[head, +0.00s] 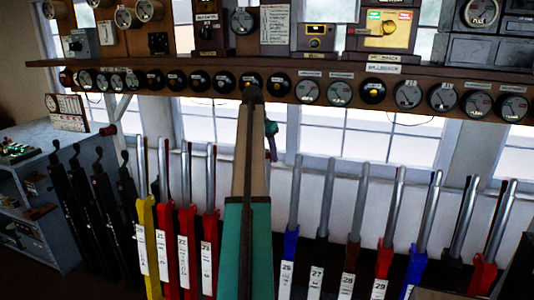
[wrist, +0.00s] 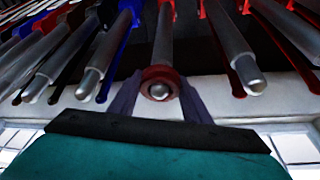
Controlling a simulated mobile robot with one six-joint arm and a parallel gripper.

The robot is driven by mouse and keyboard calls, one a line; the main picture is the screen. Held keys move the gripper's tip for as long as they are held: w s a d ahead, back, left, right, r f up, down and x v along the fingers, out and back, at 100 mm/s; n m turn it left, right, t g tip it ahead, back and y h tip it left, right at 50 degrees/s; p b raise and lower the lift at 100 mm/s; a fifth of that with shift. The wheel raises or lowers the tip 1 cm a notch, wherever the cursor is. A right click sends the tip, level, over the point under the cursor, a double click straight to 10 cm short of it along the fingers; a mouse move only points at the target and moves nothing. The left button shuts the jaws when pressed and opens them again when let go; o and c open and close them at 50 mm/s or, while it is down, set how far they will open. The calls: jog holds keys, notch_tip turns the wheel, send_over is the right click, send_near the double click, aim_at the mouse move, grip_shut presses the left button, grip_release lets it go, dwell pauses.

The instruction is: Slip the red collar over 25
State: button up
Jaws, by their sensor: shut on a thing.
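The red collar (wrist: 149,75) is a ring between the fingers of my gripper (wrist: 160,84) in the wrist view. The gripper is shut on it. A grey steel lever (wrist: 165,42) lines up with the collar, and its rounded tip shows through the ring's opening. How far the collar is down on the lever, I cannot tell. No number is readable in the wrist view. In the head view my teal arm hides the collar, the gripper and the levers between plate 23 (head: 207,268) and plate 26 (head: 286,281), so lever 25 cannot be made out there.
Steel levers stand close on both sides, with blue lever 26 (head: 291,243) to the right of my arm and red lever 23 (head: 211,226) to the left. A wooden shelf (head: 180,75) with dials runs above, before the windows.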

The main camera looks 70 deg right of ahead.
jog(key=shift+f, duration=0.35)
dwell(0.3)
jog(key=o, duration=1.2)
jog(key=shift+a+r, duration=0.1)
jog(key=shift+r, duration=0.05)
jog(key=shift+p+v, duration=2.3)
jog(key=shift+v, duration=2.05)
jog(key=shift+r, duration=0.1)
jog(key=p+v, duration=0.3)
jog(key=v, duration=1)
jog(key=shift+a+r+p, duration=0.15)
jog(key=shift+r+p, duration=0.15)
jog(key=shift+p, duration=0.05)
